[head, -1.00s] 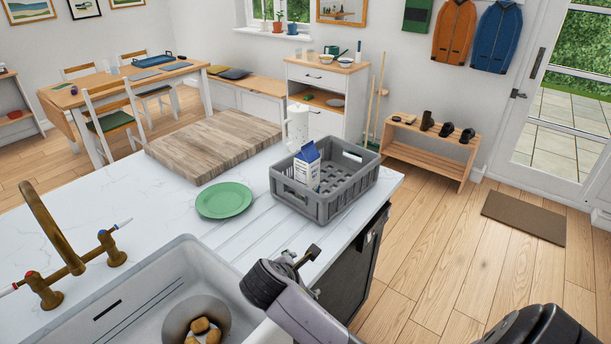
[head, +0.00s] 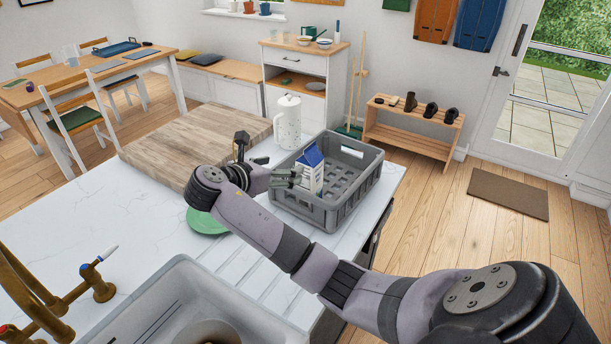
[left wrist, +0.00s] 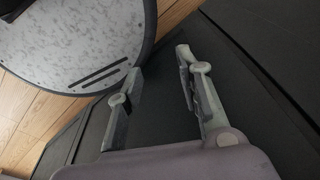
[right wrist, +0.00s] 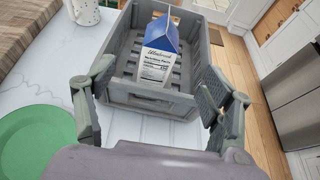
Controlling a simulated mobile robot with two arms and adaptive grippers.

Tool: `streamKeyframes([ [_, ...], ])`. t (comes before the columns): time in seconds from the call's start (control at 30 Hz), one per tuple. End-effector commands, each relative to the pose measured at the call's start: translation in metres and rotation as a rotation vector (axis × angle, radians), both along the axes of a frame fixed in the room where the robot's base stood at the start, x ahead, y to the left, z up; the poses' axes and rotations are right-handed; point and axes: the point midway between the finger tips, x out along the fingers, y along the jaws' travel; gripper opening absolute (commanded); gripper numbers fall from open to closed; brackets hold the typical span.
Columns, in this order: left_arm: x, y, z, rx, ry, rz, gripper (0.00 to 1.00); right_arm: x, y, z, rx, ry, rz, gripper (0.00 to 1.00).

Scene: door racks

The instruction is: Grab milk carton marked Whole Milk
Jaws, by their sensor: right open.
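The milk carton (head: 311,174), white with a blue gabled top, stands in the grey crate (head: 338,215) on the counter. It also shows in the right wrist view (right wrist: 157,65), with its label toward me; the small print is too blurred to read surely. My right gripper (head: 285,177) is at the crate's left side, beside the carton. In the right wrist view my right gripper (right wrist: 158,80) is open, its fingers spread either side of the carton's line, before the near crate wall (right wrist: 150,103). They hold nothing. My left gripper (left wrist: 160,64) is open and empty, away from the counter.
A white speckled pitcher (head: 288,122) stands behind the crate. A wooden board (head: 190,145) lies to the left. A green plate (head: 205,221) is partly hidden by my right arm. The sink (head: 190,300) and brass tap (head: 60,290) are in front.

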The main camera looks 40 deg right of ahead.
Motion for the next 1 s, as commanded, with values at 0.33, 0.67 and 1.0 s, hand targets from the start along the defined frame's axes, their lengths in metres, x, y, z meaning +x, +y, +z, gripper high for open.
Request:
streamKeyframes([
  [0.33,-0.039,0.003,0.02,0.005,0.056,0.0,0.33,0.016,-0.066,-0.026,0.001,0.001,-0.002,0.75],
  [0.67,-0.002,0.0,0.033,-0.001,0.001,0.0,0.33,0.021,-0.09,-0.037,0.002,0.001,-0.002,0.75],
  [1.0,-0.018,0.001,0.045,0.001,0.024,-0.001,0.33,0.03,-0.125,-0.056,0.003,-0.002,0.001,0.75],
])
